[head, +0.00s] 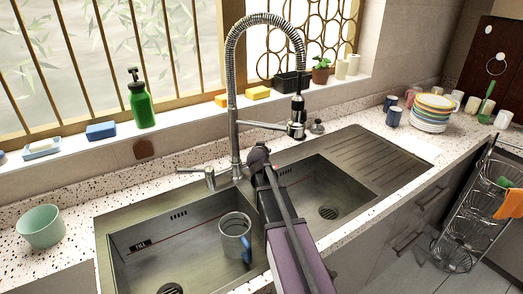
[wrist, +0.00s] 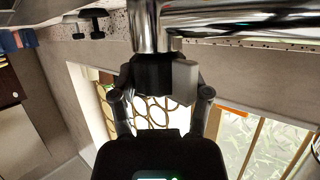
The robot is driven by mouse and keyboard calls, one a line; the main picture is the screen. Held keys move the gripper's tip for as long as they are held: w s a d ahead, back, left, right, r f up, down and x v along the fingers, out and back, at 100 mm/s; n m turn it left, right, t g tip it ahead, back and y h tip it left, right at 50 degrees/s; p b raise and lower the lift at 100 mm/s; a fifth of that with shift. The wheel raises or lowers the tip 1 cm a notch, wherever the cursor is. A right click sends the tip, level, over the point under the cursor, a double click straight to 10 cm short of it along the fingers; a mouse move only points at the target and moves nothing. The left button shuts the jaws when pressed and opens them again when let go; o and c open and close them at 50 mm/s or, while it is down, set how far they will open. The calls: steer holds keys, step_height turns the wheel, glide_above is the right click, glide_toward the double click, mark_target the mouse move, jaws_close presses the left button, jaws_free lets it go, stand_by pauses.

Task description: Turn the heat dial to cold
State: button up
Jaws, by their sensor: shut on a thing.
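The chrome tap (head: 235,130) with its tall spring hose stands behind the double sink. My gripper (head: 259,156) is just right of its lower column, between the two basins. In the wrist view, which is upside down, my gripper (wrist: 168,82) is closed around a small pale grey block, seemingly the heat dial (wrist: 185,83), beside a dark piece. The chrome tap body (wrist: 240,20) is right against them. In the head view my gripper hides the dial, so its setting cannot be read. A side lever (head: 209,176) sticks out on the tap's left.
A blue-grey mug (head: 235,236) stands in the left basin (head: 135,265). The right basin (head: 322,190) is empty. A mint bowl (head: 40,226) sits left; stacked plates (head: 431,112) and cups stand right. A green soap bottle (head: 140,100) and sponges line the sill.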

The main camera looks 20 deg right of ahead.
steer(key=shift+d+m+g+h, duration=0.1)
steer(key=shift+m+g+h, duration=0.4)
steer(key=shift+m+h, duration=0.4)
stand_by(0.9)
steer(key=o, duration=1.1)
steer(key=shift+n+t+y, duration=1)
steer(key=shift+n+y, duration=1.1)
steer(key=shift+y, duration=0.2)
steer(key=shift+n+y, duration=2.3)
steer(key=shift+y, duration=0.4)
steer(key=p+v, duration=0.5)
steer(key=v, duration=0.8)
steer(key=shift+s+d, duration=0.15)
steer(key=shift+s, duration=0.2)
